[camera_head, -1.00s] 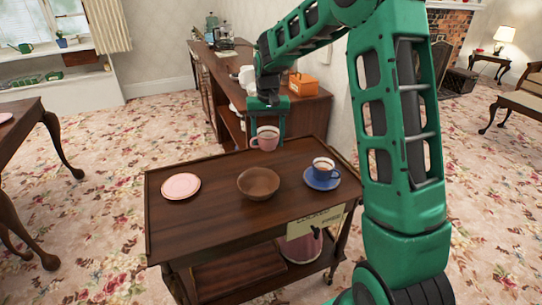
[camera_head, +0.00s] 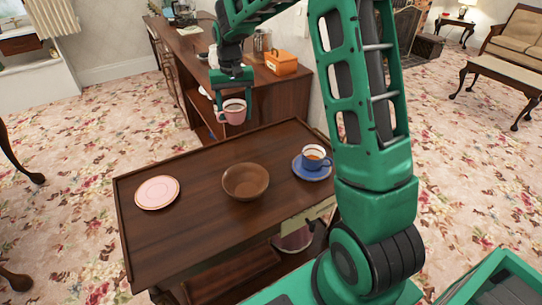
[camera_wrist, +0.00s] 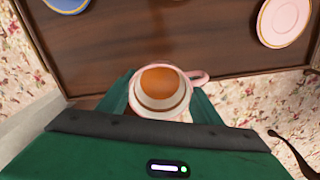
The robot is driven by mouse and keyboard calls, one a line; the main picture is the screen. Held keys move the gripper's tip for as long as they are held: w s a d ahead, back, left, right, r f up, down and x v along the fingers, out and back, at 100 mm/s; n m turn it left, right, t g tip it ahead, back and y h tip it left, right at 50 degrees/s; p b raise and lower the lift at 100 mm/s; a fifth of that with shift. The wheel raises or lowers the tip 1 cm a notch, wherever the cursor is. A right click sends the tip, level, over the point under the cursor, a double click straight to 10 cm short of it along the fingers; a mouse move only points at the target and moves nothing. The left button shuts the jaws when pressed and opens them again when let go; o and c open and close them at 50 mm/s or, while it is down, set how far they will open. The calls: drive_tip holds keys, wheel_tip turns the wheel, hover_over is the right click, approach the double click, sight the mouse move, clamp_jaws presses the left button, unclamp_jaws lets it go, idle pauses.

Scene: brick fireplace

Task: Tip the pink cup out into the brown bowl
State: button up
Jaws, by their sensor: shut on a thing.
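The pink cup (camera_head: 232,113) is upright in my gripper (camera_head: 234,105), held in the air beyond the far edge of the trolley. In the wrist view the pink cup (camera_wrist: 160,90) sits between the two green fingers, its handle to the right, with orange-brown stuff inside. My gripper (camera_wrist: 160,100) is shut on it. The brown bowl (camera_head: 245,182) stands on the middle of the dark wooden trolley (camera_head: 200,225), nearer than the cup and apart from it. The bowl looks empty. It does not show in the wrist view.
A pink plate (camera_head: 157,192) lies left of the bowl. A blue cup (camera_head: 315,157) with drink in it stands on a blue saucer (camera_head: 312,173) to the right. A sideboard (camera_head: 285,105) with an orange box (camera_head: 282,62) stands behind. The trolley top between these is clear.

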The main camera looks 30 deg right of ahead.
drive_tip(key=shift+s+d+f+n, duration=0.15)
drive_tip(key=shift+s+f+n, duration=0.15)
drive_tip(key=shift+s+n, duration=0.6)
drive_tip(key=s+d+f+n, duration=0.1)
drive_tip(key=s+f+n, duration=0.2)
drive_tip(key=s+n, duration=0.5)
drive_tip(key=s+d+f+n, duration=0.2)
drive_tip(key=s+n, duration=0.6)
drive_tip(key=n, duration=0.7)
drive_tip(key=shift+s+d+f+n, duration=0.2)
drive_tip(key=shift+s+f+n, duration=0.15)
drive_tip(key=shift+f, duration=0.25)
drive_tip(key=shift+a+r+h, duration=0.15)
drive_tip(key=shift+a+h, duration=0.55)
drive_tip(key=shift+a, duration=0.5)
idle(3.0)
